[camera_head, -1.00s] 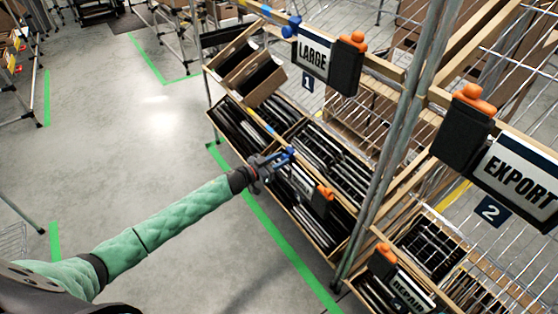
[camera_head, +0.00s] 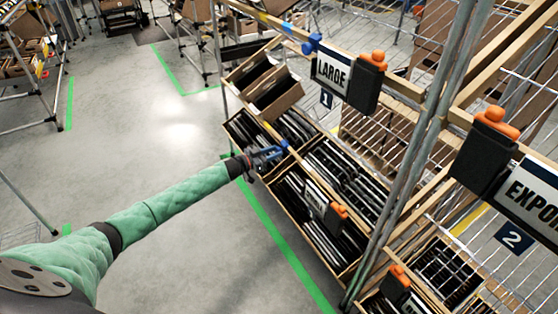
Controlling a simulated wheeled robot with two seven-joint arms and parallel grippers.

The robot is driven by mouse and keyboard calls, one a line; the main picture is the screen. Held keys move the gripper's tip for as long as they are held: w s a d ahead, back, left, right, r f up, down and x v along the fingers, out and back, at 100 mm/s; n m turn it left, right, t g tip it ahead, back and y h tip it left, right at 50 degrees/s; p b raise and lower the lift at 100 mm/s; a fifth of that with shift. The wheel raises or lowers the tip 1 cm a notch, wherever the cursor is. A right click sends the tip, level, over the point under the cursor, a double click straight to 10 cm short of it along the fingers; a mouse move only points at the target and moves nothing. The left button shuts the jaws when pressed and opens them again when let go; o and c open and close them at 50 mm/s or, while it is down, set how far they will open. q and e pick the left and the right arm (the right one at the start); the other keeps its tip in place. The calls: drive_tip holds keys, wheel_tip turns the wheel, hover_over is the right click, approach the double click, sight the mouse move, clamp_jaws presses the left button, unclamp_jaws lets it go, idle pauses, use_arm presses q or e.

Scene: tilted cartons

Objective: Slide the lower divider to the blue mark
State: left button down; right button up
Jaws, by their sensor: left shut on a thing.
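My left gripper (camera_head: 272,155) reaches in from the left at the lower rack rail and is shut on the blue lower divider (camera_head: 284,147). Only a small blue part of the divider shows at the fingertips; the rest is hidden by the gripper or too small to make out. The lower rail's coloured marks lie just up and left of the gripper, and I cannot clearly tell the blue one at this size. My right gripper is not in view.
Cartons (camera_head: 275,95) stand tilted on the rack. The LARGE sign (camera_head: 333,75) has a black box with an orange knob beside it. An upper blue divider (camera_head: 312,43) sits left of that sign. Metal posts stand right. The concrete floor (camera_head: 150,150) at left is clear.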

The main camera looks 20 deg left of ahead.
use_arm(q)
drive_tip(key=shift+w+a, duration=0.1)
drive_tip(key=shift+a, duration=0.05)
drive_tip(key=c, duration=1.1)
unclamp_jaws()
drive_tip(key=shift+o, duration=0.2)
